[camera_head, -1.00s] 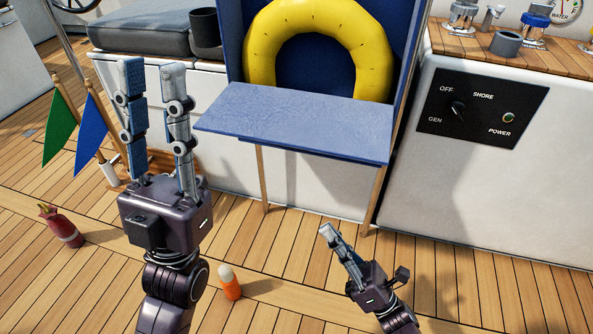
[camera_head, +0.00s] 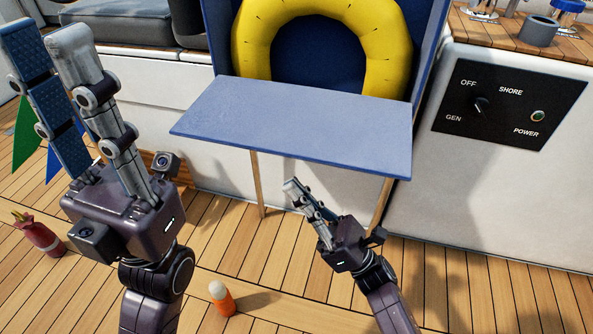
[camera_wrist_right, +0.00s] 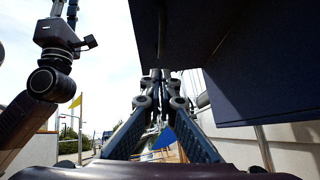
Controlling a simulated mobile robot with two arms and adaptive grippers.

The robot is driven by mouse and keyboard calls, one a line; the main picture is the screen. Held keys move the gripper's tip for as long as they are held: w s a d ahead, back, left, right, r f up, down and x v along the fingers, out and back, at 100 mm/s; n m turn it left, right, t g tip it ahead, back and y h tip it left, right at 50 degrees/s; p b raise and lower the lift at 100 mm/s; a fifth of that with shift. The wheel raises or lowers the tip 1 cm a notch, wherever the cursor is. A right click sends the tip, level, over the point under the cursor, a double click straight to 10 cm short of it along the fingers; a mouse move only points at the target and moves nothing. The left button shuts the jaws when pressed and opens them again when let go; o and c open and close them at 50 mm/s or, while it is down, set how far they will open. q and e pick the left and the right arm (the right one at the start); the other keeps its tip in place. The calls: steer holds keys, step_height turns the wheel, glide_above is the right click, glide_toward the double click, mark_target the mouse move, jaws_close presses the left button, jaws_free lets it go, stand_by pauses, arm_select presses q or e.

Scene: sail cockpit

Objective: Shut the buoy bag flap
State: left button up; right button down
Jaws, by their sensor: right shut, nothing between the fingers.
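The blue buoy bag (camera_head: 428,50) stands open against the white cockpit wall, with a yellow ring buoy (camera_head: 252,40) inside. Its flap (camera_head: 300,125) is folded down and sticks out toward me, nearly level, like a shelf. My right gripper (camera_head: 291,187) is shut and empty, low in front of the flap and below its front edge. In the right wrist view its fingers (camera_wrist_right: 157,82) come together, and the flap's dark underside (camera_wrist_right: 265,70) hangs above them to the right. My left gripper (camera_head: 42,38) is open and empty, raised left of the flap, pointing up.
Two thin wooden legs (camera_head: 257,185) stand under the flap. A switch panel (camera_head: 510,105) is on the white wall to the right. A red fender-like item (camera_head: 40,235) and an orange-and-white bottle (camera_head: 221,298) stand on the deck. Green and blue flags are partly behind my left gripper.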

mark_target(296, 126)
steer(key=r, duration=0.2)
steer(key=w+r, duration=0.1)
steer(key=r, duration=0.1)
steer(key=shift+r, duration=0.15)
